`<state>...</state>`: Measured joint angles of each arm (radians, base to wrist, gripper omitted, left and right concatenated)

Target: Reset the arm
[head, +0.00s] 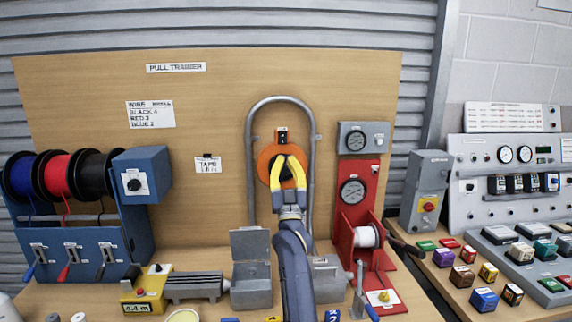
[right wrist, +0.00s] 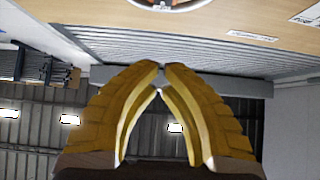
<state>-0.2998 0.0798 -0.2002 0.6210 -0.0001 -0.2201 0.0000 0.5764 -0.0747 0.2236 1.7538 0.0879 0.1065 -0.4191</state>
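My right gripper (head: 286,158) is raised in front of the wooden board, its yellow fingers pointing up. In the head view it overlaps the orange round device (head: 265,162) that hangs inside a grey metal hoop (head: 250,140). In the right wrist view the two fingertips (right wrist: 160,68) come together with nothing visible between them. The gripper looks shut and empty. My dark right arm (head: 296,270) rises from the bottom of the head view. My left gripper is not in view.
Wire spools (head: 55,176) stand at the left beside a blue box (head: 143,176). Grey metal boxes (head: 251,270) and a red winch stand (head: 363,250) flank my arm. A side bench at the right holds several small coloured blocks (head: 484,299) and a grey panel (head: 468,211).

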